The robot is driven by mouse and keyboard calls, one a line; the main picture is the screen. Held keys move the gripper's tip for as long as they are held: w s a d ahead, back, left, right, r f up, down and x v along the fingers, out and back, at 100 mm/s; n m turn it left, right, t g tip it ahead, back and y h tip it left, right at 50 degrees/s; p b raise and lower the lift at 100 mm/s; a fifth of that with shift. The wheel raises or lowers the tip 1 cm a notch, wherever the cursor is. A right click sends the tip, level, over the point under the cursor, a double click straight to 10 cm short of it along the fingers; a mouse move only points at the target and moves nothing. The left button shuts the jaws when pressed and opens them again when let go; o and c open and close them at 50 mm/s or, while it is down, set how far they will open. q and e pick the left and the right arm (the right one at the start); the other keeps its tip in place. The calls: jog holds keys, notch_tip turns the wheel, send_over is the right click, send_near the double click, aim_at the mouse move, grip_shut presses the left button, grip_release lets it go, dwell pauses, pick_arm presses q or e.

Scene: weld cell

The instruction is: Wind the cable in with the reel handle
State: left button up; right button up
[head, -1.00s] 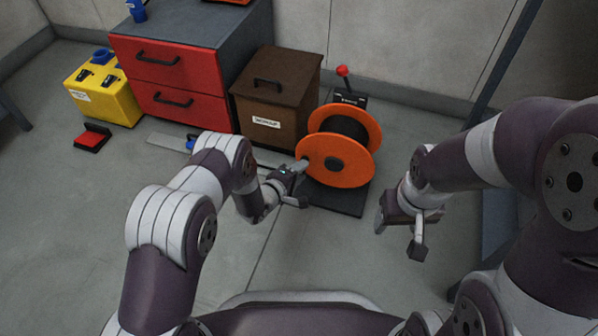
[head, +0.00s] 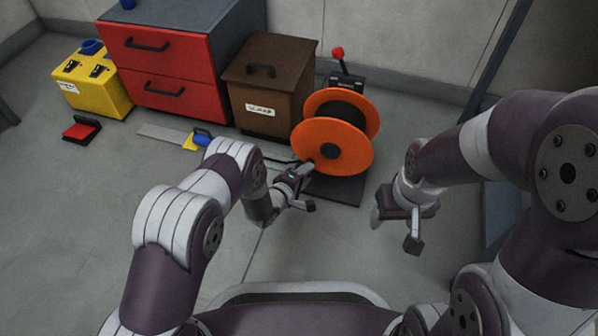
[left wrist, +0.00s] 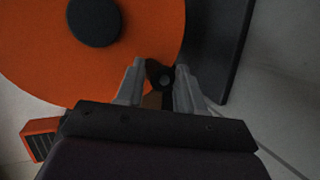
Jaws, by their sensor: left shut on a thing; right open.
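The orange cable reel (head: 350,165) stands on a dark base plate (head: 345,192), with black cable (head: 342,112) wound between its flanges. My left gripper (head: 309,188) is at the lower left of the near flange. The dark hub (left wrist: 94,22) shows at upper left there. My right gripper (head: 395,228) is open and empty, right of the reel.
A brown box (head: 282,85) and a red drawer cabinet (head: 168,65) stand left of the reel. A red-knobbed lever (head: 340,58) stands behind it. A blue-and-yellow tool (head: 199,138) and a red-black block (head: 82,128) lie on the floor. Floor in front is clear.

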pick_arm(q)
jog(key=shift+s+d+f, duration=0.1)
jog(key=shift+d+f, duration=0.05)
jog(key=d, duration=0.1)
jog(key=d+f, duration=0.1)
jog(key=d+b, duration=0.1)
jog(key=shift+s+f, duration=0.15)
jog(key=shift+s, duration=0.2)
jog(key=d, duration=0.1)
jog(key=s+d, duration=0.1)
jog(key=d, duration=0.1)
jog(key=shift+d, duration=0.25)
jog(key=shift+w, duration=0.1)
